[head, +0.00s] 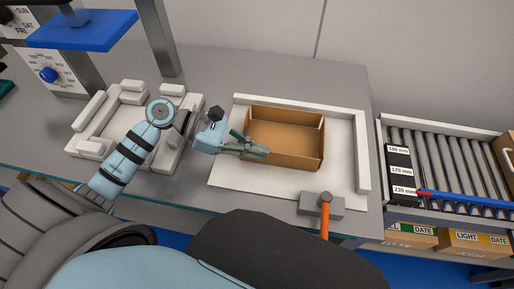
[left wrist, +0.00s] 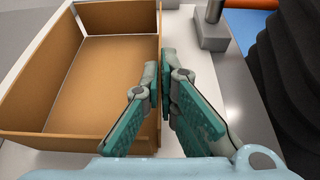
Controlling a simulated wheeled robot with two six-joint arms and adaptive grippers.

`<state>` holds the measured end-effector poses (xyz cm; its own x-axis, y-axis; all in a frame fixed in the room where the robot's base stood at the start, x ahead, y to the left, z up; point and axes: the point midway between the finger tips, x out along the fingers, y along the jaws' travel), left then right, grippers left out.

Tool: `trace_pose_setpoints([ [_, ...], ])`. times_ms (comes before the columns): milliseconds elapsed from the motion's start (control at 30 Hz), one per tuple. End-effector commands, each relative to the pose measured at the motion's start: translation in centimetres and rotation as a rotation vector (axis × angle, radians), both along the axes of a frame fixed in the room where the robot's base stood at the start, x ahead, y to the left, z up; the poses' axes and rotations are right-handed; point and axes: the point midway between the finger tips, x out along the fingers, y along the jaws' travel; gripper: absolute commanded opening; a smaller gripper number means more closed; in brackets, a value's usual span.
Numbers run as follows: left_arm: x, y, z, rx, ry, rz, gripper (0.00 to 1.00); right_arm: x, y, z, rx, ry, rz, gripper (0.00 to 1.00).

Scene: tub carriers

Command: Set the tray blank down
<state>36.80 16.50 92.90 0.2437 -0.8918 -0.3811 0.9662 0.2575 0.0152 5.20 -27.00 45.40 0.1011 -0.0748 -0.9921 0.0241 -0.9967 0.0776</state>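The tray blank (head: 284,150) is an open brown cardboard-like tray with low walls, and it is empty. It is level, on or just above the white board (head: 230,180) of an L-shaped fixture; I cannot tell whether it touches. It also shows in the left wrist view (left wrist: 95,75). My left gripper (head: 262,153) is at the tray's near left corner in the head view. In the left wrist view its teal fingers (left wrist: 160,85) are closed on one side wall, one finger inside and one outside. My right gripper is not in view.
The fixture has raised white edges (head: 363,150) at the back and right. A grey block with an orange-handled lever (head: 325,215) stands at its front right. A white block former (head: 95,148) lies left, partly behind my arm. A roller conveyor (head: 455,165) is at right.

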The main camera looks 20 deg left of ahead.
Motion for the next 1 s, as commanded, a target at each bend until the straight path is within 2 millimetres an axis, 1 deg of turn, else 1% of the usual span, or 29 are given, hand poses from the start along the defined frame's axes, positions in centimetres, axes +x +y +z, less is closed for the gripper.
trace_pose_setpoints([
  [33, 0.0, 0.0, 0.0, 0.001, 0.000, 0.000, 0.09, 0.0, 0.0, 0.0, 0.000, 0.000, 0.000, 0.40],
  [133, 0.0, 0.0, 0.0, 0.000, 0.000, 0.000, 0.25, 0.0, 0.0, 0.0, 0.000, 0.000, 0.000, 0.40],
  [433, 0.0, 0.0, 0.1, 0.000, 0.000, 0.000, 0.25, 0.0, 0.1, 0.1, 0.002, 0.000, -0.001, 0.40],
  [533, 0.0, 0.0, 0.7, 0.000, 0.001, 0.000, 0.25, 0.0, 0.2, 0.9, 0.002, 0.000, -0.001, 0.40],
  [600, -0.3, 1.1, 0.7, 0.007, 0.001, 0.000, 0.25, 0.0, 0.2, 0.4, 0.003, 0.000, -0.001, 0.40],
  [667, -0.6, 2.2, 1.1, 0.008, 0.002, 0.000, 0.25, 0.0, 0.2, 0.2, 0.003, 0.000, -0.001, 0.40],
  [767, -1.2, 4.5, 2.0, 0.010, 0.005, 0.001, 0.25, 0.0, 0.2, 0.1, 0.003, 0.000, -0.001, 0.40],
  [867, -1.8, 6.7, 3.0, 0.010, 0.006, 0.001, 0.25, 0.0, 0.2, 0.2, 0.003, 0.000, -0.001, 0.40],
  [1000, -2.6, 9.4, 4.4, 0.008, 0.006, 0.001, 0.25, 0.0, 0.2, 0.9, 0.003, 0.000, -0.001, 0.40],
])
